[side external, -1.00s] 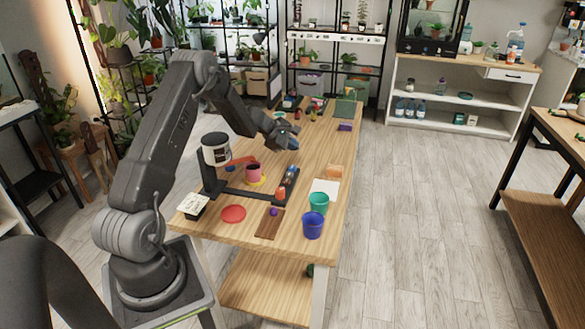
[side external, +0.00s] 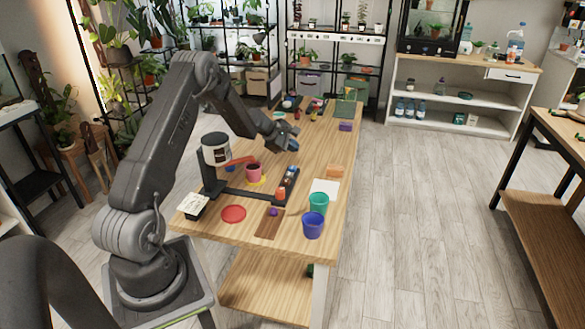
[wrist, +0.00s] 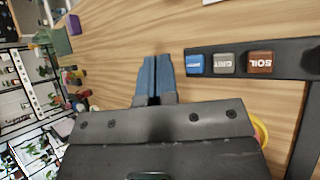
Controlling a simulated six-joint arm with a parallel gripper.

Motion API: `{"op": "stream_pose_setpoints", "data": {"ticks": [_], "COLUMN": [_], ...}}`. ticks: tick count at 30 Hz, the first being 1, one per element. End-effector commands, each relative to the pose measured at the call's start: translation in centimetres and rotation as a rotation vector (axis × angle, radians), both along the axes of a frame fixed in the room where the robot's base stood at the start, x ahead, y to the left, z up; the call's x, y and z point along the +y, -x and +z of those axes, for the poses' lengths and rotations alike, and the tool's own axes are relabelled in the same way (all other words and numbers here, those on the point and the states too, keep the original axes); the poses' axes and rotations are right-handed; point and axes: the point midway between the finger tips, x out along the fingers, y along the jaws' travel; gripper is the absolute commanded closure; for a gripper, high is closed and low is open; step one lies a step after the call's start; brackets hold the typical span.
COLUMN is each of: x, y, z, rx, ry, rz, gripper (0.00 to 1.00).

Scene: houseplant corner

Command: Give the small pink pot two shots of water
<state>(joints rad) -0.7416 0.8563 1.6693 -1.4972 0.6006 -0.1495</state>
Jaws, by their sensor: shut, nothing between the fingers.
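The small pink pot (side external: 253,172) stands upright on a yellow saucer (side external: 262,182), beside the dispenser's black frame. The dispenser (side external: 215,149) has a white container with a dark top. A black bar (wrist: 300,62) carries a blue button (wrist: 194,64), a grey button (wrist: 223,63) marked GRIT and a brown button (wrist: 260,63) marked SOIL. The blue button's lettering is too small to read surely. My gripper (wrist: 154,58) is shut and empty, its blue fingertips just left of the blue button in the wrist view, apart from it. The pot is mostly hidden there.
A red disc (side external: 233,214), a brown mat (side external: 269,224), a teal pot (side external: 319,203) and a blue pot (side external: 313,225) are at the table's near end. A white sheet (side external: 327,187) lies right of the bar. Small bottles and a green crate (side external: 346,110) stand at the far end.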

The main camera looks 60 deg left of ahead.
Motion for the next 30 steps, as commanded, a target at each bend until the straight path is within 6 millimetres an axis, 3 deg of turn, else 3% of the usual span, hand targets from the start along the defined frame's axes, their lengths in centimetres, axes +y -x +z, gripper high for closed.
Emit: {"op": "stream_pose_setpoints", "data": {"ticks": [6, 12, 30], "x": [0.0, 0.0, 0.0], "y": [0.0, 0.0, 0.0], "z": [-2.9, -4.3, -4.6], "rx": [0.001, 0.0, -0.001], "ry": [0.002, -0.001, -0.001], "rz": [0.001, -0.001, 0.0], "gripper": [1.0, 1.0, 1.0]}}
